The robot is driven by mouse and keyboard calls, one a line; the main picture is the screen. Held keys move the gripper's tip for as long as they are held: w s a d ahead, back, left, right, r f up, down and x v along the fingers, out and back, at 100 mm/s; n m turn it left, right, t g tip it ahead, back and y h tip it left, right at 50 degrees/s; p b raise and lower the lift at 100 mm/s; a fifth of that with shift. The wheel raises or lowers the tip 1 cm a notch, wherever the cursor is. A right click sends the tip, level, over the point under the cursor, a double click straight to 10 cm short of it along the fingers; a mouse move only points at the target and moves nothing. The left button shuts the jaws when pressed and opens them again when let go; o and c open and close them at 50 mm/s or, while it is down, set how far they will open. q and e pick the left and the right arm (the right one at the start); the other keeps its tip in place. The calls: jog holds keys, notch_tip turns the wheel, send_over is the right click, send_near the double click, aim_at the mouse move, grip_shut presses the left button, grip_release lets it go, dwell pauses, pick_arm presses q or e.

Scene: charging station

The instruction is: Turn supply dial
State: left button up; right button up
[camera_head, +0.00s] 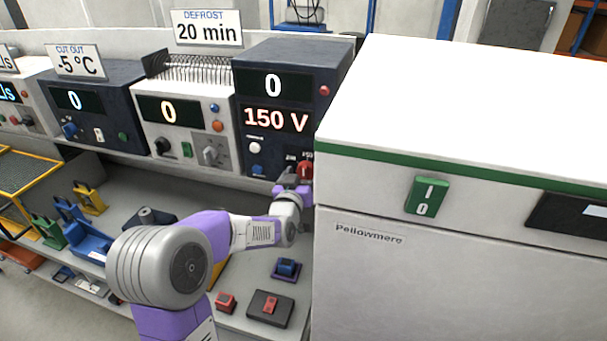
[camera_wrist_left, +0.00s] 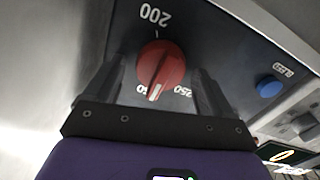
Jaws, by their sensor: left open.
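The supply unit (camera_head: 268,75) is a dark box with displays reading "0" and, in red, "150 V". Its red dial (camera_head: 306,168) sits low on the front's right side, partly hidden by my left gripper (camera_head: 292,182) in the head view. In the left wrist view the red dial (camera_wrist_left: 161,63) lies between the spread fingers of my open left gripper (camera_wrist_left: 157,88). Its white mark points toward the gripper. "200" shows beyond the dial, and "250" and a partly hidden label show on the near side. I cannot tell whether the fingers touch the dial. My right gripper is not in view.
A large white cabinet (camera_head: 450,110) with a green switch (camera_head: 427,195) stands close on the right of my left gripper. A blue button (camera_wrist_left: 270,87) is beside the dial. A white unit (camera_head: 186,112) stands left. Small blue and red parts lie on the bench below.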

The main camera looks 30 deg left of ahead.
pick_arm(q)
jog(key=c, duration=1.1)
jog(key=shift+o, duration=0.2)
jog(key=shift+f+m+b, duration=0.1)
jog(key=shift+m+b, duration=0.7)
jog(key=shift+m, duration=0.3)
jog(key=shift+d+m+b, duration=0.15)
jog(key=shift+m+b, duration=0.35)
jog(key=shift+m, duration=1.3)
jog(key=o, duration=1.1)
jog(key=shift+c, duration=0.2)
